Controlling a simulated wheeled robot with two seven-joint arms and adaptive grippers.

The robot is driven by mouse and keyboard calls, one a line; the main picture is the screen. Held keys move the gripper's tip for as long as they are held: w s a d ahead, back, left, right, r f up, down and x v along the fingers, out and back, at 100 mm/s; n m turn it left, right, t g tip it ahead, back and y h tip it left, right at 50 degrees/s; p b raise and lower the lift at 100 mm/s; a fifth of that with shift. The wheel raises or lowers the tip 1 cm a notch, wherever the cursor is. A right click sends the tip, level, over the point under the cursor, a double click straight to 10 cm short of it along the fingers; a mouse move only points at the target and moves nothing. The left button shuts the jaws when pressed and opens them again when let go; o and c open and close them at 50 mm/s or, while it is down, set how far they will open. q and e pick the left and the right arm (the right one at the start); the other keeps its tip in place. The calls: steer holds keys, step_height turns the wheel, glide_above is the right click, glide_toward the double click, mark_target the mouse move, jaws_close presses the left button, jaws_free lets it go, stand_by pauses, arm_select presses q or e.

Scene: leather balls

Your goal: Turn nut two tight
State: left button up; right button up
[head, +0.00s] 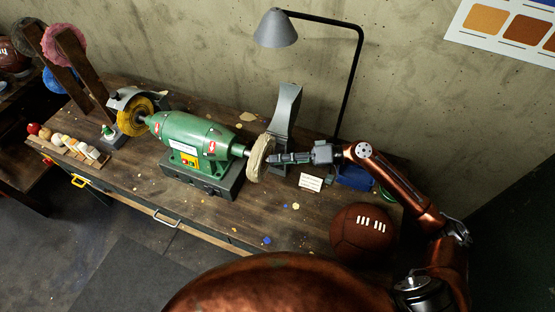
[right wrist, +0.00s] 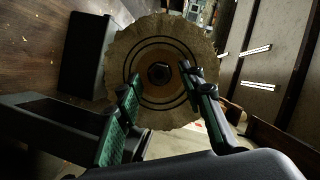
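The green buffing machine (head: 200,138) stands on the wooden bench, with a yellow wheel (head: 134,115) at its left end and a beige cloth wheel (head: 259,160) at its right end. The beige wheel also faces the camera in the right wrist view (right wrist: 180,40). A dark round nut (right wrist: 160,73) sits at its centre; the head view hides it. My right gripper (head: 273,158) points left at that hub. Its green-padded fingers are apart, one on each side of the nut in the picture, with no visible contact. My left gripper is not in view.
A grey upright stand (head: 285,112) rises behind the beige wheel. A lamp (head: 277,30) arches above. A small white card (head: 311,182) and a brown leather ball (head: 362,231) are on the bench at right. The bench front below the machine is mostly clear.

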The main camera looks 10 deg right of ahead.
steer(key=v, duration=1.1)
steer(key=shift+d, duration=0.2)
